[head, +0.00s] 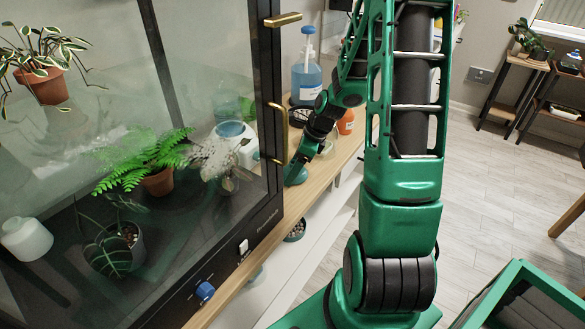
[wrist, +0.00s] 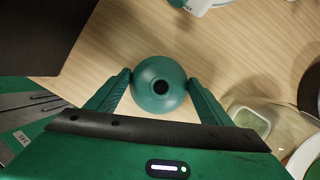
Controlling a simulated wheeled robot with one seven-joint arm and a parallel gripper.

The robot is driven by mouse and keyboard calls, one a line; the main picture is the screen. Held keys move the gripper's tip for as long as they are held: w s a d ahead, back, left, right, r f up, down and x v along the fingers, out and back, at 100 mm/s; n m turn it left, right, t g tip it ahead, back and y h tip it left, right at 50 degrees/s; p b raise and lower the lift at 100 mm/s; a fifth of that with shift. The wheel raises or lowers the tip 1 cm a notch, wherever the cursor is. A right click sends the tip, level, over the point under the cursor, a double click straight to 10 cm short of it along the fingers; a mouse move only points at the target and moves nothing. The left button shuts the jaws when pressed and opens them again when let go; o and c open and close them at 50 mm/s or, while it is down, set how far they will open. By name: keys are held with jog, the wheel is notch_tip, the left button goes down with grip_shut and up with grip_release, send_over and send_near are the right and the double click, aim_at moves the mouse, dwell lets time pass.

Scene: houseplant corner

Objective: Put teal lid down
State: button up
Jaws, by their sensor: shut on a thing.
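The teal lid (wrist: 159,84) is round and domed, with a dark spot at its centre. In the wrist view it sits between the two fingers of my gripper (wrist: 159,80), which is shut on it. Pale wood shows behind and around it. In the head view my gripper (head: 302,162) is low over the wooden bench (head: 318,185), beside the glass cabinet's front corner, and the lid (head: 297,177) shows partly below it. I cannot tell whether the lid touches the wood.
A glass cabinet (head: 150,85) with potted plants stands left, its brass handle (head: 282,133) close to my gripper. A blue-liquid bottle (head: 306,70) and an orange bottle (head: 346,122) stand farther back. In the wrist view, a clear container (wrist: 252,122) lies right; bare wood shows above the lid.

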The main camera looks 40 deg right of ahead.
jog(key=shift+f, duration=0.1)
jog(key=o, duration=1)
jog(key=shift+o, duration=0.2)
jog(key=v, duration=1.1)
jog(key=s+a+r+n+g+h, duration=0.1)
jog(key=s+a+r+n, duration=0.1)
jog(key=s+n, duration=0.5)
jog(key=s+a+r+n+g+h, duration=0.1)
jog(key=s+r+n, duration=0.2)
jog(key=s+n, duration=0.4)
jog(key=s+a+r+n+g, duration=0.1)
jog(key=s+a+r+n, duration=0.1)
jog(key=s+n, duration=0.5)
jog(key=s, duration=0.4)
jog(key=shift+s+a+r+h, duration=0.2)
jog(key=shift+a+r+h, duration=0.1)
jog(key=shift+h, duration=0.1)
